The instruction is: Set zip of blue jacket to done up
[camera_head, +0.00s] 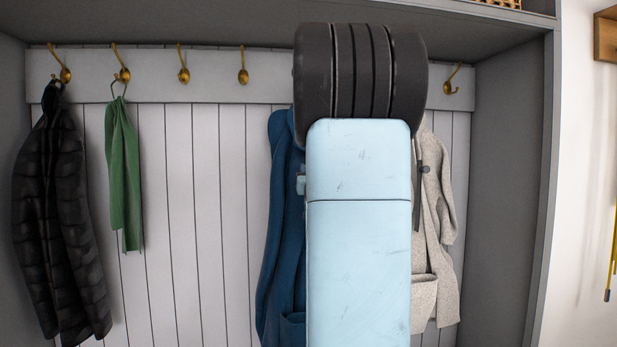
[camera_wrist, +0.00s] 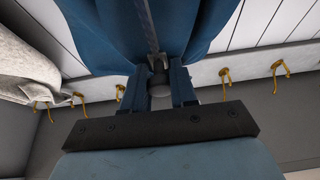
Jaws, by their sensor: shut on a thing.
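The blue jacket (camera_head: 283,235) hangs behind my arm in the head view, which hides most of it. The jacket also fills the upper middle of the wrist view (camera_wrist: 100,35). Its zip (camera_wrist: 147,25) shows there as a dark grey line leading to my gripper (camera_wrist: 158,68). The gripper's two dark fingers are closed on a small grey zip pull (camera_wrist: 157,62) at the end of that line. How far the zip is closed cannot be told. In the head view the gripper is hidden behind my arm.
A grey coat (camera_head: 436,210) hangs close to the right of the blue jacket. A green scarf (camera_head: 123,175) and black padded jacket (camera_head: 58,225) hang farther left. Brass hooks (camera_head: 243,75) line the rail. A grey side panel (camera_head: 510,190) stands at the right.

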